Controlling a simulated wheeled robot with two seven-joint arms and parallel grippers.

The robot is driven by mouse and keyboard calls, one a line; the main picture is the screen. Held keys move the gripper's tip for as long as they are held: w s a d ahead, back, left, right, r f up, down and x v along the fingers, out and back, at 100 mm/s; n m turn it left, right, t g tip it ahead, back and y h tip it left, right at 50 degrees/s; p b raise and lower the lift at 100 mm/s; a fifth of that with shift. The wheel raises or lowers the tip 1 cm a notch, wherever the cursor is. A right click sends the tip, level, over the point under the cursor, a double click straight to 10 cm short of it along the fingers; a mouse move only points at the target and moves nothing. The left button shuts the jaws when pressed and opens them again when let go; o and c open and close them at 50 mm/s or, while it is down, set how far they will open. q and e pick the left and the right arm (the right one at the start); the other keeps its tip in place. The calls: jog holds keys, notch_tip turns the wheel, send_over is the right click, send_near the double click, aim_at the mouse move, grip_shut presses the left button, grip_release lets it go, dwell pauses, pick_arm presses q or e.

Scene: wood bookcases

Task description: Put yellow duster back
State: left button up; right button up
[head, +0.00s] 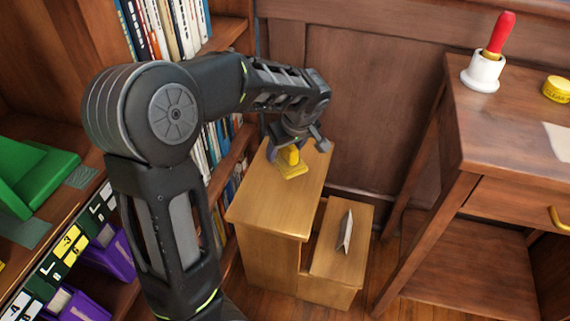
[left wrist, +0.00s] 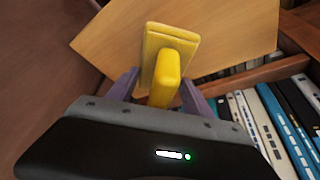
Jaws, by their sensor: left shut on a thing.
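The yellow duster (head: 293,170) is at the top of the wooden step stool (head: 262,211), beneath my left gripper (head: 290,150). In the left wrist view the duster (left wrist: 165,62) has a flat yellow base and a raised yellow handle. My left gripper (left wrist: 152,92) is shut on the handle, with a purple finger on each side. The stool's top (left wrist: 215,30) lies behind the duster. I cannot tell whether the base touches the stool. My right gripper is not in view.
A bookcase with books (head: 172,25) stands close on the left. A desk (head: 500,130) on the right holds a red-handled bell (head: 485,72) and a yellow tin (head: 556,89). A folded card (head: 345,232) stands on the lower step. A green object (head: 35,172) sits on a left shelf.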

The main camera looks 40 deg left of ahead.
aim_at(285, 163)
pick_arm(q)
notch_tip(285, 163, down, 4)
jog(key=shift+f+b, duration=0.15)
jog(key=shift+b, duration=0.9)
jog(key=shift+f, duration=0.3)
jog(key=shift+f, duration=0.1)
jog(key=shift+f+b, duration=0.15)
jog(key=shift+b, duration=0.15)
jog(key=o, duration=1.6)
jog(key=shift+r, duration=0.2)
